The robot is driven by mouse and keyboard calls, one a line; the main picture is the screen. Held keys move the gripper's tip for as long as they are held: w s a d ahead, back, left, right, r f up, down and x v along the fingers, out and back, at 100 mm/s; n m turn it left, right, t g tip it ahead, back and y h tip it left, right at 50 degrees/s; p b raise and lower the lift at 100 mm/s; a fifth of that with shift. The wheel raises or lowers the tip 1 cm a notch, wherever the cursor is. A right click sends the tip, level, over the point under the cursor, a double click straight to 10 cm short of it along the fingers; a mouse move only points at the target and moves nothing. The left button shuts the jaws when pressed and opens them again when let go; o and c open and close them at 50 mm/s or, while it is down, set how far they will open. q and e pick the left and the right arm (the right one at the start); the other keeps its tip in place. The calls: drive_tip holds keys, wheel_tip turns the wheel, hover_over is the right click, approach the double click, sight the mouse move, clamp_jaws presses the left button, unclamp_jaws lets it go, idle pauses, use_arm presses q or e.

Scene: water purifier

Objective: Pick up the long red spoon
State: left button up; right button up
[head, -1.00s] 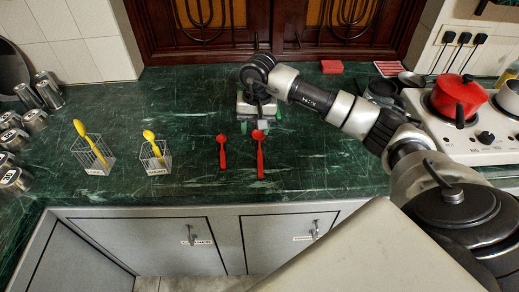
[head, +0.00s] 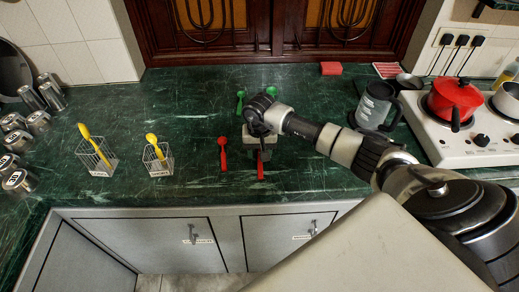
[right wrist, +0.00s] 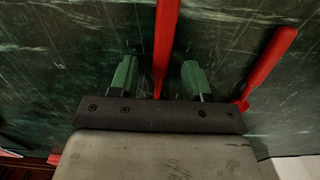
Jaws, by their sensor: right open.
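The long red spoon (head: 261,171) lies on the green counter, its upper part hidden under my right gripper in the head view. In the right wrist view the long red spoon (right wrist: 165,45) runs between the two green fingertips. My right gripper (head: 263,152) points down over it, and its fingers (right wrist: 160,80) stand open on either side of the handle. I cannot tell how far above the counter they are. A shorter red spoon (head: 223,153) lies just to the left; it also shows in the right wrist view (right wrist: 270,65). My left gripper is out of view.
Two wire holders (head: 158,165) with yellow spoons (head: 154,144) stand to the left. Green spoons (head: 240,102) lie behind my gripper. A grey kettle-like jug (head: 375,106) and a stove with a red pot (head: 455,98) are at the right. The counter's front edge is close.

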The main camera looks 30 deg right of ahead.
clamp_jaws()
drive_tip(key=shift+r, duration=0.1)
idle(0.3)
